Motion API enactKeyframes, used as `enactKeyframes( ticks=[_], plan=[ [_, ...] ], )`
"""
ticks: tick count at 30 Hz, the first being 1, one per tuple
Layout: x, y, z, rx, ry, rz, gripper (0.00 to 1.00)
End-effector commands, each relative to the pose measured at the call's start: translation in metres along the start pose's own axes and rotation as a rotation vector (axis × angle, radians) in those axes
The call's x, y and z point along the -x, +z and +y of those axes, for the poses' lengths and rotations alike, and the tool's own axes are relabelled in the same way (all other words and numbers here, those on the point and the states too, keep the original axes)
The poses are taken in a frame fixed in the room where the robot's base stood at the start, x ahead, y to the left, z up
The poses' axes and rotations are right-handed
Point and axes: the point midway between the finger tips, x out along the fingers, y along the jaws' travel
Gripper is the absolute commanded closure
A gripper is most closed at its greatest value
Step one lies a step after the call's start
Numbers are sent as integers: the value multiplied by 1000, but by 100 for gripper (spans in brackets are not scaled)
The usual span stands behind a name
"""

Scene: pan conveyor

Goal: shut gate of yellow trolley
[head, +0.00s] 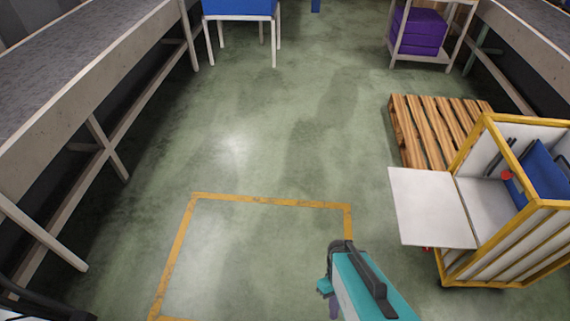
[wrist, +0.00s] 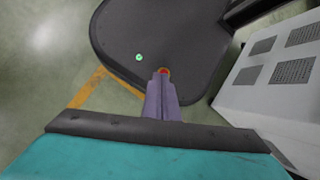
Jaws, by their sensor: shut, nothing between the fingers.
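The yellow trolley (head: 486,232) stands at the right of the head view, a yellow frame with white panels. Its gate (head: 432,207), a white panel, is open and sticks out to the left from the trolley's open side; it looks folded down flat. Blue things (head: 545,172) and a red knob-like part (head: 506,175) show inside the trolley. My gripper shows in the wrist view with its purple fingers (wrist: 162,78) shut and empty, pointing over my own dark base. In the head view my teal arm is at the bottom, left of and apart from the gate.
A wooden pallet (head: 428,125) lies behind the trolley. Conveyors run along the left (head: 85,75) and right (head: 530,50). A blue bin (head: 238,8) on a stand and a rack with purple crates (head: 418,30) are at the back. The floor with the yellow marked square (head: 270,199) is clear.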

Motion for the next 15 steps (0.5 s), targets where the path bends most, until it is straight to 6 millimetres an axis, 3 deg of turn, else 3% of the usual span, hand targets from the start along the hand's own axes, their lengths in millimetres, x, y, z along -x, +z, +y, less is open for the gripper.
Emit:
enactKeyframes(
  ticks=[9,15],
  plan=[
    [3,-4,2,-358,13,46,100],
    [3,-6,3,-468,12,53,100]
  ],
)
